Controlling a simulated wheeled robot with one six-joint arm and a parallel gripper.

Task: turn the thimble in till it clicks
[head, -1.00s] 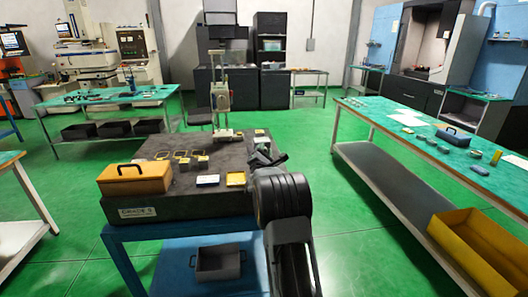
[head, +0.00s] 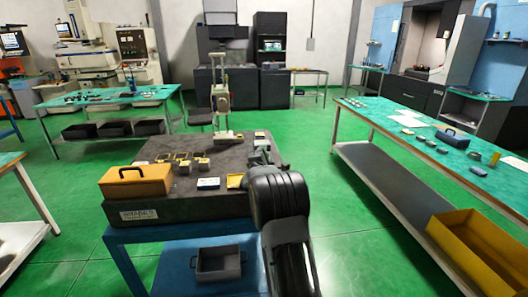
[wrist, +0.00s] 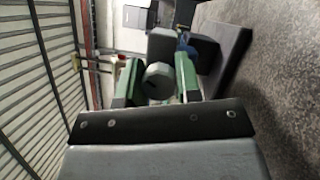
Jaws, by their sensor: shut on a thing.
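In the wrist view, the thimble (wrist: 158,81) shows as a round grey end between the two green fingers of my gripper (wrist: 159,72). The fingers are shut on it, one at each side. Beyond it are dark grey blocky parts (wrist: 215,42) and a small blue part (wrist: 186,44); I cannot tell how they join the thimble. In the head view, grey parts (head: 262,154) show at the right edge of the dark stone plate (head: 165,208), while my arm hides the fingertips and the thimble.
A green-topped bench (head: 375,115) is at right. Green floor lies between them.

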